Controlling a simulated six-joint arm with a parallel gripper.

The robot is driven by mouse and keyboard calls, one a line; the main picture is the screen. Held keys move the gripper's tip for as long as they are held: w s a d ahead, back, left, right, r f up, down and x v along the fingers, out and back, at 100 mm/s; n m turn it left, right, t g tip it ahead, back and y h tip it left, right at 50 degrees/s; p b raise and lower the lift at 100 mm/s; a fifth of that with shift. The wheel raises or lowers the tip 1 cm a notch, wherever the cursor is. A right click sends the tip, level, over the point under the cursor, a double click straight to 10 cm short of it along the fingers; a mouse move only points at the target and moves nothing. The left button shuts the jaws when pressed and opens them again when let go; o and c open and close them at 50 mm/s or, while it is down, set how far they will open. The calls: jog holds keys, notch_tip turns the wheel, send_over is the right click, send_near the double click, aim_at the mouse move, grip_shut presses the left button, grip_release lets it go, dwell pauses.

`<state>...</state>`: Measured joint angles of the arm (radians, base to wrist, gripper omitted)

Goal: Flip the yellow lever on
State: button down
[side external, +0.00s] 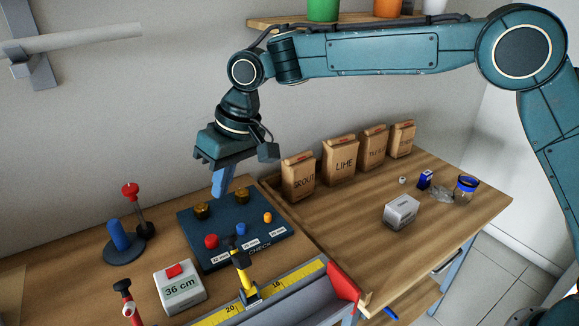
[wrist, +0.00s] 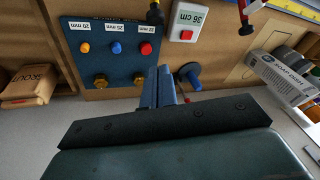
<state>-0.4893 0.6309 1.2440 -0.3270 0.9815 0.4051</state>
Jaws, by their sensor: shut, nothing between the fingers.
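The yellow lever (side external: 241,261) stands by the yellow ruler strip at the front of the bench, in front of the dark blue panel. Its yellow stem with a dark upper end leans toward the panel. In the wrist view only a small dark and yellow part of it (wrist: 155,14) shows at the top edge. My gripper (side external: 218,192) points down above the back left of the panel, apart from the lever. Its blue fingers (wrist: 165,82) are shut and hold nothing.
The dark blue panel (side external: 205,258) carries red, blue and orange buttons and two brass fittings. A red-knobbed post (side external: 130,190), a blue peg (side external: 118,235) and a "36 cm" box (side external: 180,289) stand left. A red-handled lever (side external: 126,290) is at front left. Paper bags (side external: 340,160) line the wall.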

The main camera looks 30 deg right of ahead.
jog(key=shift+w+a+f, duration=0.1)
jog(key=shift+a+f, duration=0.3)
jog(key=shift+a, duration=0.1)
jog(key=shift+f, duration=0.1)
jog(key=x, duration=1)
jog(key=shift+s+d+r, duration=0.45)
jog(key=shift+s+r, duration=0.05)
jog(key=shift+s, duration=0.3)
jog(key=shift+s+d+r, duration=0.45)
jog(key=shift+s, duration=0.35)
jog(key=shift+s+r, duration=0.1)
jog(key=shift+s, duration=0.1)
